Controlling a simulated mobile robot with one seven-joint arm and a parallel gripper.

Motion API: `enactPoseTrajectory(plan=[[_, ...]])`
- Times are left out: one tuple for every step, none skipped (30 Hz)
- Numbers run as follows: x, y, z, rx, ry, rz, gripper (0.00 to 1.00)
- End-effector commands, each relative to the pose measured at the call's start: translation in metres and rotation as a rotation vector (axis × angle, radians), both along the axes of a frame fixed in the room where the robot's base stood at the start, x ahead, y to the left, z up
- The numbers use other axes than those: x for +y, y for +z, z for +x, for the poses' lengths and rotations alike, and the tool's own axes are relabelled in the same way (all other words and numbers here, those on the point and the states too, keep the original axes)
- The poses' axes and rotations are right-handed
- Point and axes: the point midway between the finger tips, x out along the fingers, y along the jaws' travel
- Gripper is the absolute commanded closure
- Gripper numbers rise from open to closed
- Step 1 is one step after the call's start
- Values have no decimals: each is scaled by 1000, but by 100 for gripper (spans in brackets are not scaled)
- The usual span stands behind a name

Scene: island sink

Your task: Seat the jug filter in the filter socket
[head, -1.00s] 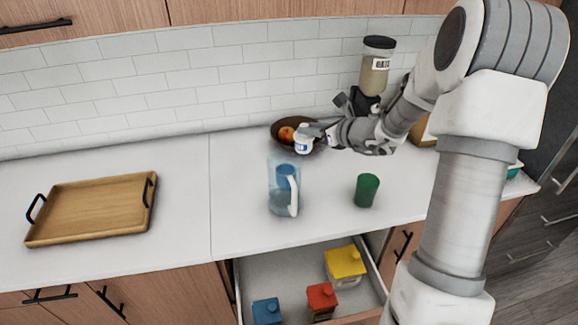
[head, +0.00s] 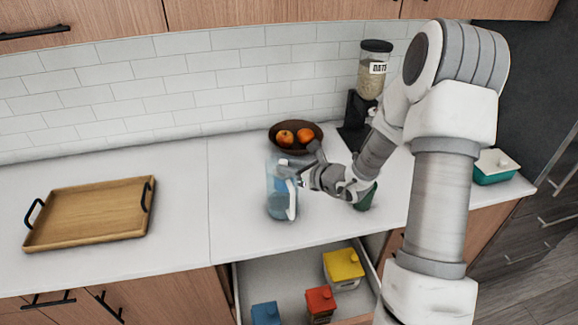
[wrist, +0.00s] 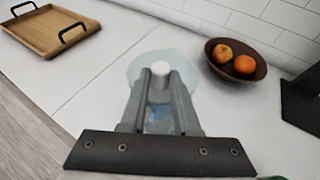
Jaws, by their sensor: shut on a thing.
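The clear bluish jug (head: 275,205) with a white handle stands upright on the counter in the head view. My gripper (head: 297,172) reaches in from the right at the jug's upper part. In the wrist view the gripper (wrist: 161,80) is shut on the white jug filter (wrist: 160,70), whose top shows between the fingertips. The filter overlaps the round outline of the clear jug (wrist: 140,67). The filter socket is not clearly visible; blue shows below, between the fingers. I cannot tell how deep the filter sits or whether it touches the socket.
A brown bowl (head: 275,137) with orange fruit stands behind the jug. A green cup (head: 366,197) is partly hidden by my arm. A grain dispenser (head: 372,75) stands at the back right, a wooden tray (head: 90,212) at the left. An open drawer (head: 245,280) holds lidded containers below.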

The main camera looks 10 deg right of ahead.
Motion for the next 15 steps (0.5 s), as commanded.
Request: enactPoseTrajectory(plan=[[0, 0, 0, -1, 0, 0, 100], [0, 1, 0, -1, 0, 0, 100], [0, 0, 0, -1, 0, 0, 100], [0, 0, 0, -1, 0, 0, 100], [0, -1, 0, -1, 0, 0, 100], [0, -2, 0, -1, 0, 0, 100], [0, -3, 0, -1, 0, 0, 100], [0, -4, 0, -1, 0, 0, 100], [0, -5, 0, -1, 0, 0, 100], [0, -6, 0, -1, 0, 0, 100], [0, -6, 0, -1, 0, 0, 100], [0, -5, 0, 0, 0, -1, 63], [0, -4, 0, 0, 0, -1, 58], [0, -4, 0, 0, 0, 0, 52], [0, -4, 0, 0, 0, 0, 45]])
